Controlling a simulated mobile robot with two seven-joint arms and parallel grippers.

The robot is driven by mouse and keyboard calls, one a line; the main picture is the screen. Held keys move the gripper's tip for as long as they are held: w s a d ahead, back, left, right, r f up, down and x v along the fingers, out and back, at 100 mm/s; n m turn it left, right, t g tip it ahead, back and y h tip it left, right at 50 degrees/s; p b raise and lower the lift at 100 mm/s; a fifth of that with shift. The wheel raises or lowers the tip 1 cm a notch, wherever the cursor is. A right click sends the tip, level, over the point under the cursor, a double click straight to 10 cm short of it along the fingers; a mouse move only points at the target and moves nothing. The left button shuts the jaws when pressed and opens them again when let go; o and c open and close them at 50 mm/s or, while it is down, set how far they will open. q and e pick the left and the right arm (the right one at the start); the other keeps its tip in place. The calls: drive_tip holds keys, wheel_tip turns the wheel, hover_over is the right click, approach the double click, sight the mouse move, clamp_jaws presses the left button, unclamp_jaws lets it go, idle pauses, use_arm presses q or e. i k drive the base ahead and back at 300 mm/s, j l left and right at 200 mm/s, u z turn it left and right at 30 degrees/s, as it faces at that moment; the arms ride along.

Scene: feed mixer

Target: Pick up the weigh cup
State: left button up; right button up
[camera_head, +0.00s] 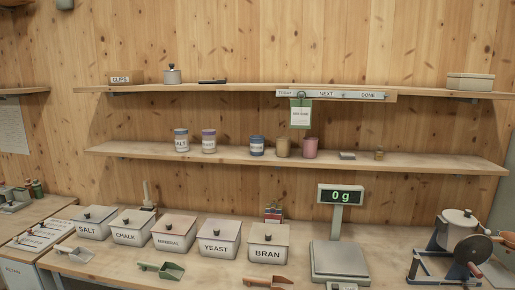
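No vessel in the head view is labelled as a weigh cup, and I cannot tell which one it is. A small grey lidded pot (172,75) stands on the upper shelf. On the lower shelf stand a tan cup-like container (283,148) and a pink one (310,148), side by side and upright. The scale (340,260) on the bench has a bare-looking grey pan, and its display (340,196) reads 0 g. Neither of my grippers shows in this view.
Lidded bins labelled salt (93,224), chalk, mineral, yeast and bran (268,248) line the bench. Scoops, including a green one (168,270), lie in front. A crank-handled mixer (460,235) stands right of the scale. The lower shelf (345,165) is mostly clear on its right.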

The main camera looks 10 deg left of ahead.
sight(256, 142)
drive_tip(key=i+j+u, duration=0.3)
drive_tip(key=i+j, duration=0.9)
